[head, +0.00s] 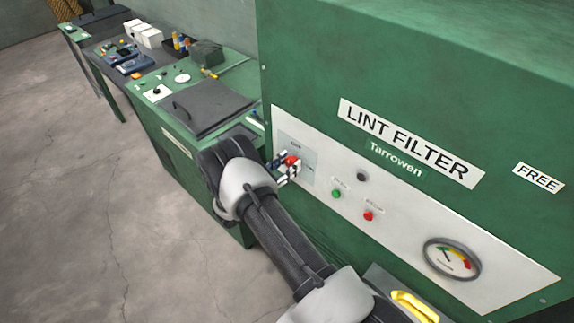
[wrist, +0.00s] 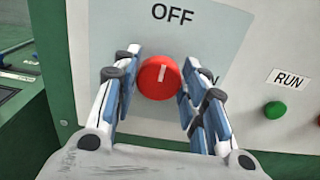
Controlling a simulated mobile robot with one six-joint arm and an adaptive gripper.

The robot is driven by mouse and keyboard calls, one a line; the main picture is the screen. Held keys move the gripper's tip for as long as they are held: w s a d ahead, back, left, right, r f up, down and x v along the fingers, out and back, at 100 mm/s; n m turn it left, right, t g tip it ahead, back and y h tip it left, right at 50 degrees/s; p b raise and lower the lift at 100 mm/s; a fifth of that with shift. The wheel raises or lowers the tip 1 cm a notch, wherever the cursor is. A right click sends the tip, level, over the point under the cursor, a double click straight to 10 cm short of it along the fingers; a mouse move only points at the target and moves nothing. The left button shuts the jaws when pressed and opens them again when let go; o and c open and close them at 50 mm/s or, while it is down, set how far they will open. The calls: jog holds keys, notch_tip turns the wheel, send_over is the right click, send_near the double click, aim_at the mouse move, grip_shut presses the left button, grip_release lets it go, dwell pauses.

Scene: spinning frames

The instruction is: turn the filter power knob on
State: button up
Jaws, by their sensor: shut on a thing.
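The red filter power knob (wrist: 154,82) sits on a grey plate (wrist: 215,32) on the lint filter's white panel. Its white pointer line is nearly upright, toward the OFF label (wrist: 173,15) above it. A second label to the knob's right is mostly hidden behind a finger. My gripper (wrist: 158,74) is shut on the knob, one finger on its left and one on its right. In the head view the knob (head: 292,160) shows red between the fingers of my gripper (head: 288,167).
A green button (wrist: 275,110) under a RUN label sits right of the knob. The head view also shows a red button (head: 368,216), a gauge (head: 452,258) and a yellow handle (head: 415,306). A green bench (head: 180,140) stands to the left.

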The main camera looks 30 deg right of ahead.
jog(key=shift+f+m+b, duration=0.1)
jog(key=shift+m+b, duration=0.2)
jog(key=shift+b, duration=0.05)
jog(key=m+b, duration=0.4)
jog(key=shift+s+f+m+b, duration=0.1)
jog(key=shift+f+m+b, duration=0.05)
jog(key=shift+m+b, duration=0.25)
jog(key=m+b, duration=0.4)
jog(key=b, duration=0.1)
jog(key=shift+s+f+m, duration=0.1)
jog(key=shift+m, duration=0.2)
jog(key=m+b, duration=0.7)
jog(key=b, duration=0.3)
jog(key=shift+d+m, duration=0.1)
jog(key=shift+m, duration=0.2)
jog(key=o, duration=1.1)
jog(key=shift+c, duration=0.2)
